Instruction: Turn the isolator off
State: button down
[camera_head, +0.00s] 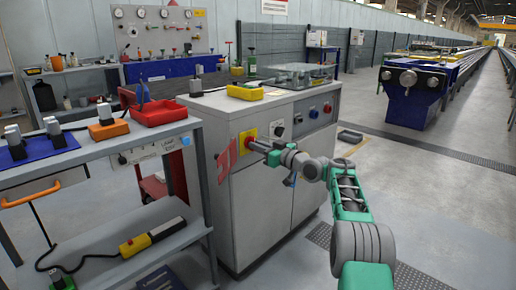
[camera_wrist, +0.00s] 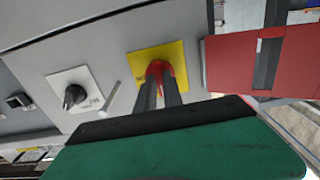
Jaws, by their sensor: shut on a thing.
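The isolator is a red rotary handle (camera_wrist: 160,69) on a yellow plate (camera_wrist: 180,56) in the wrist view. In the head view the yellow plate (camera_head: 247,136) shows on the front of a grey cabinet, partly hidden by my arm. My gripper (camera_wrist: 160,84) reaches the handle with both dark fingers and is shut on it. In the head view my gripper (camera_head: 256,146) meets the plate from the right. The fingers cover much of the handle, so I cannot tell its exact angle.
A black knob on a white plate (camera_wrist: 74,96) is beside the isolator. A red tag or panel (camera_head: 227,158) hangs at the cabinet's corner. A bench (camera_head: 90,150) with trays stands left of the grey cabinet (camera_head: 240,205). Floor to the right is largely open.

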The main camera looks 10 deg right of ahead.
jog(key=shift+r, duration=0.1)
jog(key=c, duration=1.5)
grip_release()
jog(key=shift+w, duration=0.1)
jog(key=p+v, duration=0.2)
jog(key=v, duration=0.5)
jog(key=shift+s+d, duration=0.25)
jog(key=shift+s, duration=0.05)
